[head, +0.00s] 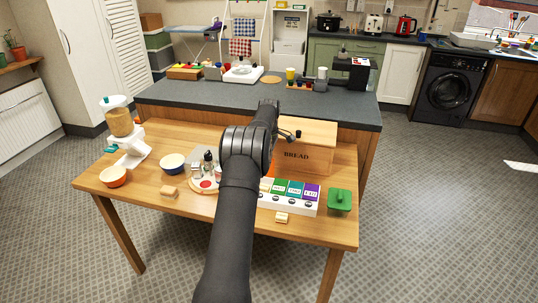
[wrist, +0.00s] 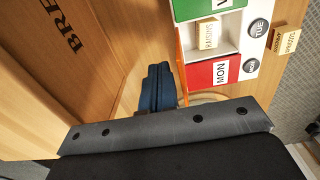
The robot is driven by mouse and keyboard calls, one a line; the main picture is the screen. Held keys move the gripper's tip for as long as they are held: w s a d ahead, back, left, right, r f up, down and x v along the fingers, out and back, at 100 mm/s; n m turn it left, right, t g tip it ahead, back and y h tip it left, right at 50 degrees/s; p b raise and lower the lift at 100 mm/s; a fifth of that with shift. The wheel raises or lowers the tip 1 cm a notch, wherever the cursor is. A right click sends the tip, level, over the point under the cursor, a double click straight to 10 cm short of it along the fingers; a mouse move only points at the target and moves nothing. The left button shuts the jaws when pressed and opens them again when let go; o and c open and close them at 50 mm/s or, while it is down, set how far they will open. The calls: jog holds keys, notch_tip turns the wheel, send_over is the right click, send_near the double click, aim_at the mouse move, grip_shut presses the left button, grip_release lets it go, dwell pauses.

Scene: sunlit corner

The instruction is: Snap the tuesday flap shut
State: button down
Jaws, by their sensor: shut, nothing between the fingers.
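A white day box (head: 290,205) with coloured flaps sits on the wooden table. In the wrist view the orange flap (wrist: 181,70) of the TUE compartment (wrist: 226,36) stands open, seen nearly edge-on. A small box labelled raisins (wrist: 208,35) lies in that compartment. The red MON flap (wrist: 212,73) and the green flap (wrist: 195,8) beside it lie shut. My gripper (wrist: 156,70) is shut and empty, just left of the orange flap in the wrist view; I cannot tell whether they touch. In the head view my arm hides the fingers and part of the box.
A wooden bread box (head: 305,150) stands close behind the day box. A green lidded dish (head: 340,201) is to the right. A small labelled block (head: 282,218) lies in front. A board with bottles, a blue bowl (head: 173,163) and an orange bowl (head: 113,177) are left.

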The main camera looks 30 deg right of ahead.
jog(key=s+a, duration=0.2)
jog(key=s, duration=0.1)
jog(key=shift+a+f, duration=0.15)
jog(key=shift+a, duration=0.25)
dwell(0.4)
jog(key=shift+s+a+f, duration=0.25)
jog(key=shift+s+a, duration=0.25)
jog(key=shift+a, duration=0.05)
jog(key=shift+s+a+f, duration=0.25)
jog(key=shift+s+a, duration=0.25)
jog(key=shift+a, duration=0.05)
jog(key=shift+s+a+f, duration=0.1)
jog(key=shift+s+a, duration=0.05)
jog(key=shift+s, duration=0.05)
